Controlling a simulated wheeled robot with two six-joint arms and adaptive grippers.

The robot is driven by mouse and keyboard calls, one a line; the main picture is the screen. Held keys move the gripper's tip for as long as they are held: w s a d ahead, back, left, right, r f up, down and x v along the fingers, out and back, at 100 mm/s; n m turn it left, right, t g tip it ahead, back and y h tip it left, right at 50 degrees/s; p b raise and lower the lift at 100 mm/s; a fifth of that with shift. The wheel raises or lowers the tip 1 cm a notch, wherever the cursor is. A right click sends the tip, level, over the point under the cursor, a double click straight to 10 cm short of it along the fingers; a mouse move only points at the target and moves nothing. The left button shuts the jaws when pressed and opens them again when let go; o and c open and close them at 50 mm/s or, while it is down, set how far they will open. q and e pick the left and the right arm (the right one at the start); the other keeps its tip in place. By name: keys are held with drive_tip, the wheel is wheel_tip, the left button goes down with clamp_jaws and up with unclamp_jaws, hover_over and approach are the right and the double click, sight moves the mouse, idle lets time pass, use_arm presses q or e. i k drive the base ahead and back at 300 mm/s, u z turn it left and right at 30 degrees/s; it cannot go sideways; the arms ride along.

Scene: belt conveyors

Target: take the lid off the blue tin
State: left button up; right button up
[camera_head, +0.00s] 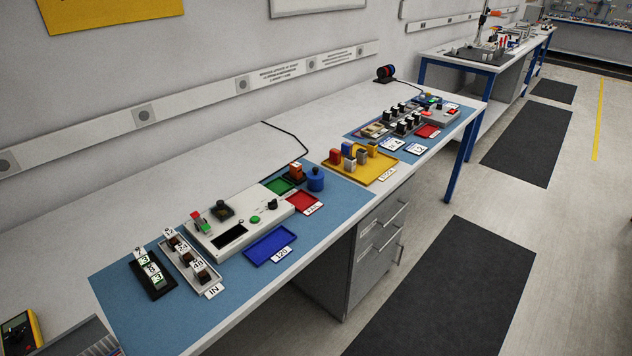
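The blue tin (316,181) stands upright on the blue mat, near the mat's far right corner. Its lid (316,171) is on top, with a small dark knob in the middle. The tin is just right of a small red-and-black block and behind the red tray. Neither of my grippers is in view, and nothing touches the tin.
A red tray (304,202), a blue tray (269,246) and a pale control box (239,218) share the blue mat (330,209) with the tin. A yellow tray (370,175) with several blocks lies to the right. The bench's back strip is mostly clear.

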sight(315, 175)
drive_tip(key=z, duration=1.4)
drive_tip(key=i, duration=1.7)
drive_tip(key=u, duration=3.6)
